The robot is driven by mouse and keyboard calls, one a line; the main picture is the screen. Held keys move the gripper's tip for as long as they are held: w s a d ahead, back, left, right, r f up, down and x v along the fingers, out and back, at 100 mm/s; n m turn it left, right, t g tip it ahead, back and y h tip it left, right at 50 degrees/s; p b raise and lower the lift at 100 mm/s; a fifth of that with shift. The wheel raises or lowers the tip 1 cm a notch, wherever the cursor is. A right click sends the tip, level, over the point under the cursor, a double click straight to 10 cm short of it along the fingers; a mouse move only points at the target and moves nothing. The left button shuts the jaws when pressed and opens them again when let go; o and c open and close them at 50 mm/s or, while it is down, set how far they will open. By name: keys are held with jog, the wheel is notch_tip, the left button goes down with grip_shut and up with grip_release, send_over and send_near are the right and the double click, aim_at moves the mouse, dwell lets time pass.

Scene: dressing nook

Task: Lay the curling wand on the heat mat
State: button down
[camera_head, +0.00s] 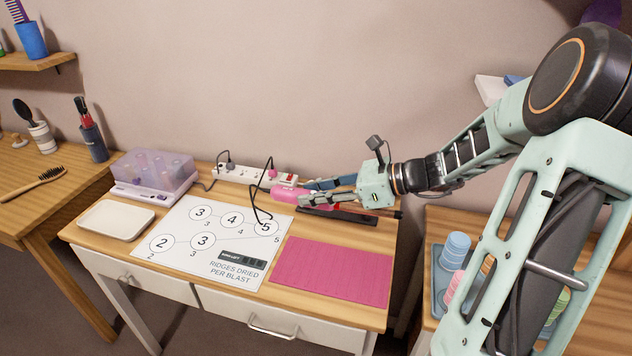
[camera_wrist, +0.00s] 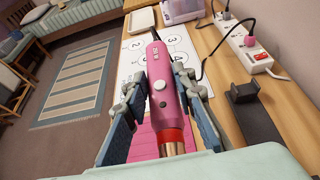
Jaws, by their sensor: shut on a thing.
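The curling wand (camera_wrist: 162,92) has a pink handle with buttons, a red collar and a copper-coloured barrel. My gripper (camera_wrist: 160,84) is shut on its handle, one finger on each side. In the head view the wand (camera_head: 284,192) shows only in part, held above the back of the table, its cord hanging in a loop. The rest is hidden by my gripper (camera_head: 305,191). The heat mat, a flat pink rectangle (camera_head: 332,272), lies bare at the table's front right. Part of the mat (camera_wrist: 143,146) shows below the wand in the wrist view.
A black stand (camera_head: 345,215) lies behind the mat, near a white power strip (camera_head: 240,177). A printed chart (camera_head: 185,257) covers the middle of the table. A white tray (camera_head: 115,220) and a purple-lidded box (camera_head: 153,172) are at left.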

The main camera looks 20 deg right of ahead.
send_over(313, 264)
notch_tip(313, 264, down, 7)
jog(key=shift+f+b, duration=0.5)
jog(key=shift+f, duration=0.1)
jog(key=shift+w, duration=0.1)
jog(key=shift+r, duration=0.1)
jog(key=shift+f+b, duration=1.85)
jog(key=shift+f, duration=1.1)
jog(key=c, duration=1.5)
grip_release()
